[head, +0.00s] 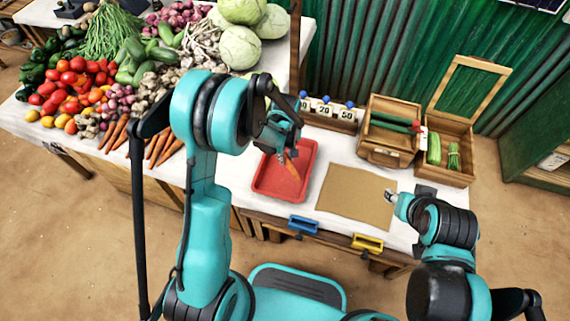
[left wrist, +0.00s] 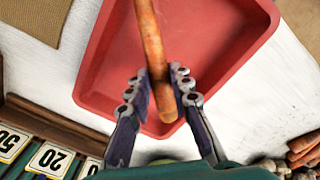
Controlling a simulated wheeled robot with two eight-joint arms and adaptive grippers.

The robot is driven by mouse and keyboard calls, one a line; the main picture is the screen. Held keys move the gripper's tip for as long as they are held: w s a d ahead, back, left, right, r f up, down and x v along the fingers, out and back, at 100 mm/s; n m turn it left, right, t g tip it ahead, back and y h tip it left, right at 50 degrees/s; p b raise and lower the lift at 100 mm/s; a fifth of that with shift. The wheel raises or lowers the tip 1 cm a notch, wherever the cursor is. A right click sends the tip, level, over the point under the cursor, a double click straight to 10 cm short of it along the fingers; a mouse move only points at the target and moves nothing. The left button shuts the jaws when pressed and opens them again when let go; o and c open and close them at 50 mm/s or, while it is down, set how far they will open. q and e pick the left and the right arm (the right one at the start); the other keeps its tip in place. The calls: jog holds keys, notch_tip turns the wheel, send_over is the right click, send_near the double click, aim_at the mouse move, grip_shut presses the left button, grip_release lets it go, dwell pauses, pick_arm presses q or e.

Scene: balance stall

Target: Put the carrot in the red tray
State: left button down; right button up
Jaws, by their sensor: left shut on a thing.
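The red tray (head: 272,187) lies on the white-covered table in the head view; it also fills much of the left wrist view (left wrist: 225,38). My left gripper (head: 286,152) is shut on an orange carrot (head: 292,168). In the left wrist view the carrot (left wrist: 149,40) is clamped between both fingers (left wrist: 161,92), with its body over the tray. The carrot seems to be held above the tray floor; the exact gap is hard to judge. My right gripper (head: 390,196) is at the right edge of the brown mat, small, its fingers unclear.
The brown mat (head: 350,195) lies right of the tray. Behind are number cards (head: 323,110), a wooden box (head: 388,140) and a crate with green vegetables (head: 455,178). More carrots (head: 160,147) and a vegetable pile lie at left. Blue (head: 303,225) and yellow (head: 367,243) handles line the front.

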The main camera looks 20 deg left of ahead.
pick_arm(q)
jog(key=shift+w+a+f, duration=0.4)
jog(key=shift+a+f, duration=0.05)
jog(key=shift+a, duration=0.05)
notch_tip(320, 180, down, 3)
jog(key=shift+f+b, duration=0.2)
jog(key=shift+b, duration=0.7)
jog(key=shift+f, duration=0.25)
jog(key=shift+f, duration=0.15)
jog(key=c, duration=1.4)
grip_release()
jog(key=shift+o, duration=0.2)
